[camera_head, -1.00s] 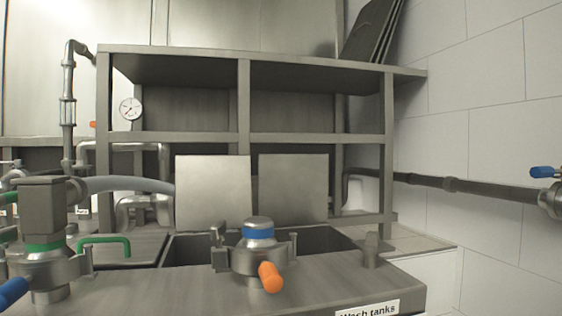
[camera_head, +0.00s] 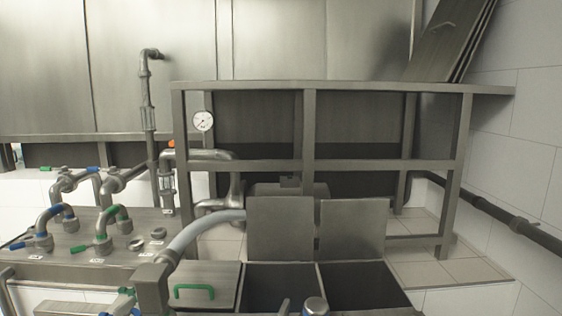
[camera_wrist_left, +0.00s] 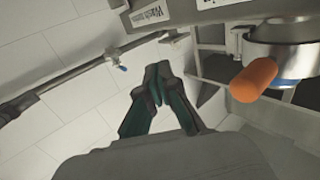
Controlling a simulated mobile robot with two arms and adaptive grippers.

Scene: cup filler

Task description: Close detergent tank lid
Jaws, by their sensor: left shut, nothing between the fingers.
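Two square metal tank lids stand raised on their back edges, a left one (camera_head: 280,228) and a right one (camera_head: 352,229). Below them are open dark tanks, a left (camera_head: 278,288) and a right (camera_head: 362,285). A flat lid with a green handle (camera_head: 194,291) lies closed to their left. I cannot tell which lid is the detergent one. My left gripper (camera_wrist_left: 155,83) shows only in the left wrist view, shut and empty, in the air in front of the white tiles. My right gripper is not in view.
A grey hose (camera_head: 190,236) bends down beside the closed lid. A metal shelf frame (camera_head: 308,166) stands behind the lids. Pipes with blue and green handles fill the left. An orange handle (camera_wrist_left: 253,79) shows in the left wrist view, right of my gripper.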

